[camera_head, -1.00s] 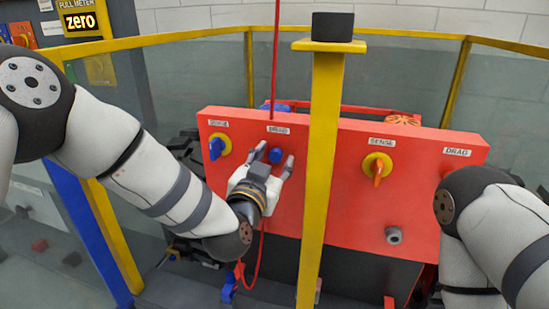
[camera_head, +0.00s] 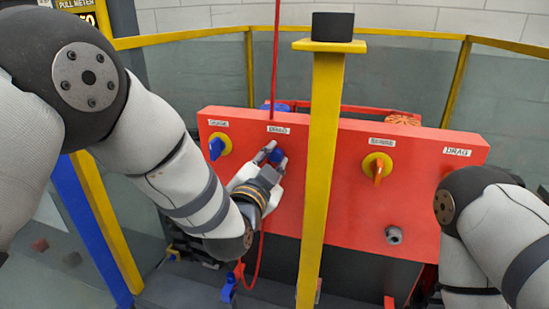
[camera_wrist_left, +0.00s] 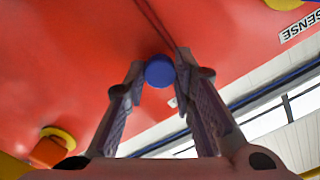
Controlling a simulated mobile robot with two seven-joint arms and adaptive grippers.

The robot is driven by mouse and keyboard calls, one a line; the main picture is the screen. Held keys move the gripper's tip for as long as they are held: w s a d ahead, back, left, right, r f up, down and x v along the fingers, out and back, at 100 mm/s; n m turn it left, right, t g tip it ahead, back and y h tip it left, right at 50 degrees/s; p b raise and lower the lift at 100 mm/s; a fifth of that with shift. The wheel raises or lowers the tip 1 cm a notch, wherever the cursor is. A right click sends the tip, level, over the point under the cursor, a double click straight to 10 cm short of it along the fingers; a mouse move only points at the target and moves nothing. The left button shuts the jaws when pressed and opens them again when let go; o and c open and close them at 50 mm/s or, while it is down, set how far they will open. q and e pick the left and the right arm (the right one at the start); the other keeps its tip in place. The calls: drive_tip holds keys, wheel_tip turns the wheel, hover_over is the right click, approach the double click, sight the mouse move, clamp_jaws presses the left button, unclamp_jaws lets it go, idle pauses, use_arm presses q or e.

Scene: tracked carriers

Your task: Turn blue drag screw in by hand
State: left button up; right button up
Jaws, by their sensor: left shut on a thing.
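The blue drag screw (camera_head: 279,157) is a small round knob on the left part of the red panel (camera_head: 335,185), under a white label (camera_head: 278,130). My left gripper (camera_head: 271,154) is shut on it, with a fingertip on either side. In the left wrist view the round blue end of the screw (camera_wrist_left: 160,72) shows between the fingertips (camera_wrist_left: 160,80). My right arm comes in at the right edge, and its gripper is not in view.
A blue knob on a yellow disc (camera_head: 217,147) is left of the screw, and an orange one (camera_head: 377,167) is farther right. A yellow post (camera_head: 321,170) stands in front of the panel, right of my gripper. A thin red line (camera_head: 275,60) runs upward behind the label.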

use_arm(q)
drive_tip(key=shift+m, duration=1.1)
drive_tip(key=m, duration=0.3)
drive_tip(key=shift+m, duration=0.3)
drive_tip(key=m, duration=0.2)
drive_tip(key=shift+d+m, duration=0.1)
drive_tip(key=shift+m, duration=0.2)
drive_tip(key=m, duration=0.3)
drive_tip(key=shift+m, duration=0.3)
